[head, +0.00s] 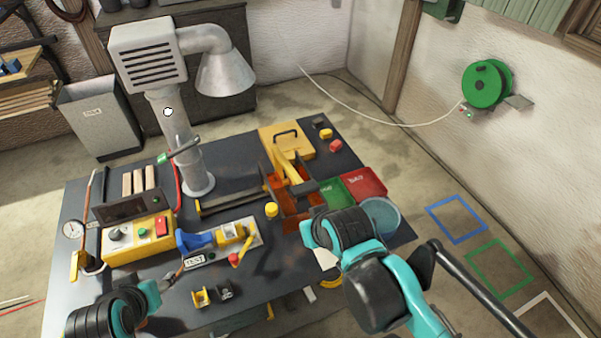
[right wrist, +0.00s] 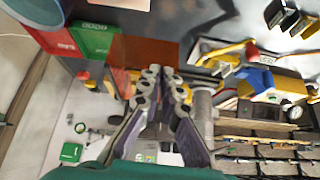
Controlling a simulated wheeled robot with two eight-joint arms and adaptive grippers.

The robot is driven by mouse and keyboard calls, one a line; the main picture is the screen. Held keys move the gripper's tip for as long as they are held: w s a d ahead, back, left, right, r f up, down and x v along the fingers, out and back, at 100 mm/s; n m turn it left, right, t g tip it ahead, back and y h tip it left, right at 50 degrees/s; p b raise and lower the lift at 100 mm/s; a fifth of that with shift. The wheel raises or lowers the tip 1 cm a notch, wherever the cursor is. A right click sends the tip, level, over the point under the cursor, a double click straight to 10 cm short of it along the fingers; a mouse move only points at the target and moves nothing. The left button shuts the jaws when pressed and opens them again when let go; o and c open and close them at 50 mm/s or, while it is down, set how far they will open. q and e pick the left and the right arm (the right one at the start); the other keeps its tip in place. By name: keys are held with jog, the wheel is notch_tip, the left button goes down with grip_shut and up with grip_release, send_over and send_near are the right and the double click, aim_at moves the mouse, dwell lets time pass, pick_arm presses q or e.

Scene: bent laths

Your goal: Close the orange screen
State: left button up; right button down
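The orange screen (head: 285,208) stands on the dark workbench near its middle, as see-through orange panels beside the yellow machine (head: 288,165). In the right wrist view an orange panel (right wrist: 148,52) lies just beyond my right gripper (right wrist: 160,76). The right fingertips are close together, at or near the panel's lower edge; I see nothing clearly held between them. In the head view my right arm hides that gripper. My left gripper (head: 168,284) is low at the bench's front left, away from the screen; its finger opening is unclear.
Green (head: 337,191) and red (head: 364,183) bins and a round blue tub (head: 381,216) stand right of the screen. A blue-and-yellow tool (head: 215,238) lies left of it. A grey extraction duct (head: 190,150) rises behind. Small yellow and black parts lie in front.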

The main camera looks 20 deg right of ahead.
jog(key=w+d+r+m+p, duration=0.1)
jog(key=r+p, duration=0.1)
jog(key=w+d+r+m+g+p, duration=0.1)
jog(key=w+r+m+p, duration=0.1)
jog(key=r, duration=0.1)
jog(key=w+d+r+m+p, duration=0.1)
jog(key=r+p, duration=0.1)
jog(key=r, duration=0.1)
jog(key=shift+w+g, duration=0.3)
jog(key=shift+g, duration=0.1)
jog(key=w+d+f+m+g+y+p, duration=0.1)
jog(key=w+d+f+m+g+p, duration=0.15)
jog(key=w+d+m, duration=0.4)
jog(key=w+d+f+m+g+y+p, duration=0.1)
jog(key=w+d+m+g+y+p, duration=0.15)
jog(key=w+d+m, duration=0.4)
jog(key=s+a+b+x, duration=0.1)
jog(key=x, duration=0.9)
jog(key=shift+s+a+h, duration=0.25)
jog(key=shift+s+h, duration=0.1)
jog(key=shift+s, duration=0.05)
jog(key=shift+f, duration=0.1)
